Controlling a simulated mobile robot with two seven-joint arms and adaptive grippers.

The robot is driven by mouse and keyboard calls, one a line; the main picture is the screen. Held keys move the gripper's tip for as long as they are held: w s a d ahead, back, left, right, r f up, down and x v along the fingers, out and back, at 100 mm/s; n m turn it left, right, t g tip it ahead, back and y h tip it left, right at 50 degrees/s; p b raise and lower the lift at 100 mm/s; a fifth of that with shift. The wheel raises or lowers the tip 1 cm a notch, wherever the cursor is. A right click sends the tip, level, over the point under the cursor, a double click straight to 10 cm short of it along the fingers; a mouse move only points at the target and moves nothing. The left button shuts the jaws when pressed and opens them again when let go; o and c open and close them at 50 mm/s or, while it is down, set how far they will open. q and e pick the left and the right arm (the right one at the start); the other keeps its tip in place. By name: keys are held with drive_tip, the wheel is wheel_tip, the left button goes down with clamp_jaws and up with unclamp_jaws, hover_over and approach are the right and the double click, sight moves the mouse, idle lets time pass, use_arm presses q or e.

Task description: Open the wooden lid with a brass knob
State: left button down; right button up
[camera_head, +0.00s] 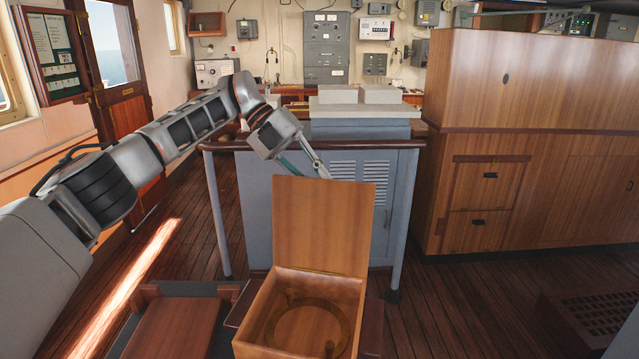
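The wooden lid (322,225) stands raised, roughly upright, at the back edge of an open wooden box (255,318). Its bare inner face is toward me, and no brass knob shows on this face. The box interior shows a round wooden ring (283,343). My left arm reaches in from the left and over to the lid's far side. My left gripper (318,167) is just behind the lid's top edge. Its fingertips are hidden by the lid, so I cannot tell whether they touch it or hold anything. My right gripper is not in view.
A grey cabinet (285,230) with a dark rail stands close behind the box. A second wooden surface (172,330) lies left of the box. A tall wooden cabinet (530,140) fills the right. Plank floor (440,310) is open at the right front.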

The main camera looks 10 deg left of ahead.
use_arm(q)
drive_tip(key=c, duration=2)
unclamp_jaws()
drive_tip(key=shift+f, duration=0.1)
drive_tip(key=shift+v, duration=3.75)
drive_tip(key=shift+d, duration=0.1)
